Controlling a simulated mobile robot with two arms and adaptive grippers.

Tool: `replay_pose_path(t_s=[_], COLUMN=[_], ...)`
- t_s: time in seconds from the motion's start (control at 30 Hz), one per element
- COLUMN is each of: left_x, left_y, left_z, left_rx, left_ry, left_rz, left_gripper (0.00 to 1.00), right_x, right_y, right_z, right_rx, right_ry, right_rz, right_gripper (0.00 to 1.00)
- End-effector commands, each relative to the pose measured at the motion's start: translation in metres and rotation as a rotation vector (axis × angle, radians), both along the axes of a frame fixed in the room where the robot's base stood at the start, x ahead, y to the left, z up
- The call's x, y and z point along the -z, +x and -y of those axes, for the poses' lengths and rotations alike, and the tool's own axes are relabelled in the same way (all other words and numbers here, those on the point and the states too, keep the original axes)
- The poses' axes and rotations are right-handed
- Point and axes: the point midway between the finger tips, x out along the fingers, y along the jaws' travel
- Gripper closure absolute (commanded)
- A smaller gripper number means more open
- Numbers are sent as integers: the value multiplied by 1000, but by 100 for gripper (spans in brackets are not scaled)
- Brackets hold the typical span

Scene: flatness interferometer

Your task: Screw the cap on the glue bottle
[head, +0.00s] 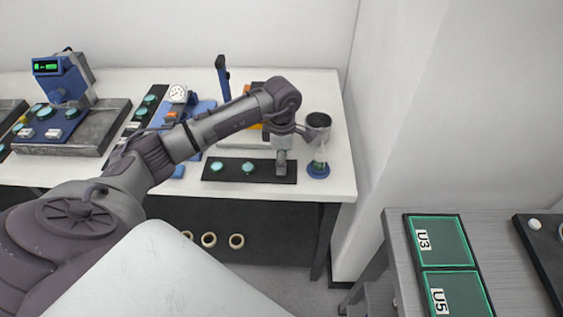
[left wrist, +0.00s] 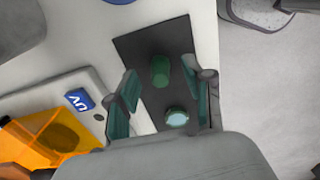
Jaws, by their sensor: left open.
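My left gripper (head: 281,168) points down over the right end of the black tray (head: 232,172). In the left wrist view its fingers (left wrist: 163,98) are apart, with nothing held between them. A dark green cylinder (left wrist: 160,70) stands on the tray below the fingers; I cannot tell whether it is the glue bottle or another part. A round teal disc (left wrist: 177,118) lies beside it. To the right of the tray in the head view is a small clear, tapered object on a blue base (head: 318,170), perhaps the glue bottle. I cannot make out a separate cap. My right gripper is not seen.
An orange box (left wrist: 55,135) beside a blue UV label (left wrist: 79,99) is behind the tray. A blue instrument (head: 62,80) stands at the back left. The table's front edge is close to the tray. A side table with green panels (head: 437,243) is at right.

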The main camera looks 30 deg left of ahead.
Motion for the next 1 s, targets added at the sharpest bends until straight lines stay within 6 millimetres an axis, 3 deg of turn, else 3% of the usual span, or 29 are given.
replay_pose_path(t_s=[0.43,0.67,1.0], left_x=[8,8,8], left_y=[0,0,0], left_z=[0,0,0], left_rx=[1,0,0], left_ry=[1,1,1], left_rz=[0,0,0], left_gripper=[48,87,89], right_x=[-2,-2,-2], right_y=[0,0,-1], right_z=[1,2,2], right_rx=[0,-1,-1], right_ry=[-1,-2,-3], right_rz=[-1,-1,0], right_gripper=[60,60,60])
